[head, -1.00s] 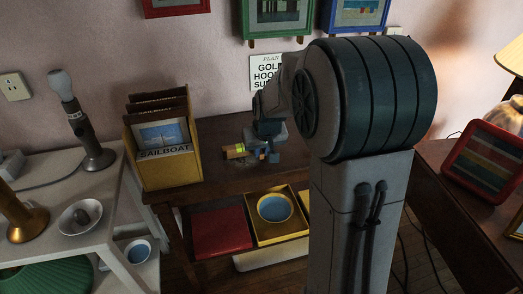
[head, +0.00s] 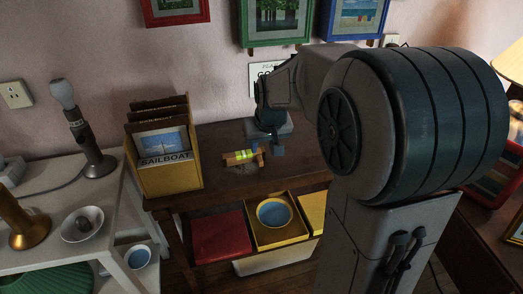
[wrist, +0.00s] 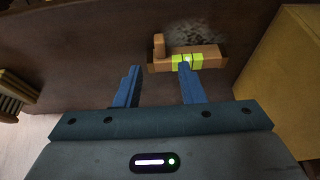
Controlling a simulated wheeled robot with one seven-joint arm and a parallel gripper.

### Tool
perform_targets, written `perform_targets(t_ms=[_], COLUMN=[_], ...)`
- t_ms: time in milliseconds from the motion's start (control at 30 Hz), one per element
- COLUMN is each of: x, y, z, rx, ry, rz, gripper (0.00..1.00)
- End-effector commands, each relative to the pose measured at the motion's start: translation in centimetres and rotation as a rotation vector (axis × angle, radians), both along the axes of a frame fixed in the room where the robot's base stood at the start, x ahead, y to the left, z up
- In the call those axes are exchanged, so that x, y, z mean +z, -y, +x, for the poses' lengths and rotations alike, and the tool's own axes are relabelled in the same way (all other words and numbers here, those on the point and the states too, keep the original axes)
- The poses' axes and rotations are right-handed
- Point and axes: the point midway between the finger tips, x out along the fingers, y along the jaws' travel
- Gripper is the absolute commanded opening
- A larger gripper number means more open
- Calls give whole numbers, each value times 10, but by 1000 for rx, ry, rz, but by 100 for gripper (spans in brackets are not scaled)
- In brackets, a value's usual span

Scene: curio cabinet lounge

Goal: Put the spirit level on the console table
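The spirit level (head: 240,156) is a short wooden bar with a bright lime-green middle. It lies on the dark wooden console table (head: 215,135), near the front edge left of centre. In the wrist view the spirit level (wrist: 212,56) lies crosswise beyond my fingertips, with a small wooden block at its left end. My gripper (wrist: 160,78) is open, with two blue fingers apart and nothing between them. The right fingertip overlaps the lime part in the picture; I cannot tell whether it touches. In the head view my gripper (head: 268,150) is just right of the level.
A yellow file box labelled SAILBOAT (head: 167,160) stands on the table's left end. Below are a red box (head: 219,237) and a yellow tray with a blue bowl (head: 274,213). Framed pictures hang behind.

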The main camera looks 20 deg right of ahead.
Motion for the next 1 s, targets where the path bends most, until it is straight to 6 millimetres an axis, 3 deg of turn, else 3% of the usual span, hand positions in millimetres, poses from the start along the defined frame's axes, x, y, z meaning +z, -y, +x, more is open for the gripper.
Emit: perform_targets(t_ms=[100,367,467,700,800,900,1000], x=[23,41,36,4,-8,-16,-19], y=[0,-1,-5,-16,-18,-20,-20], z=[-9,-25,-54,-164,-197,-216,-223], rx=[0,0,1,-1,-4,-4,-5], ry=[3,-8,-40,-172,-212,-237,-247], rz=[0,1,5,9,6,2,1], gripper=[36,36,36,36,36,36,36])
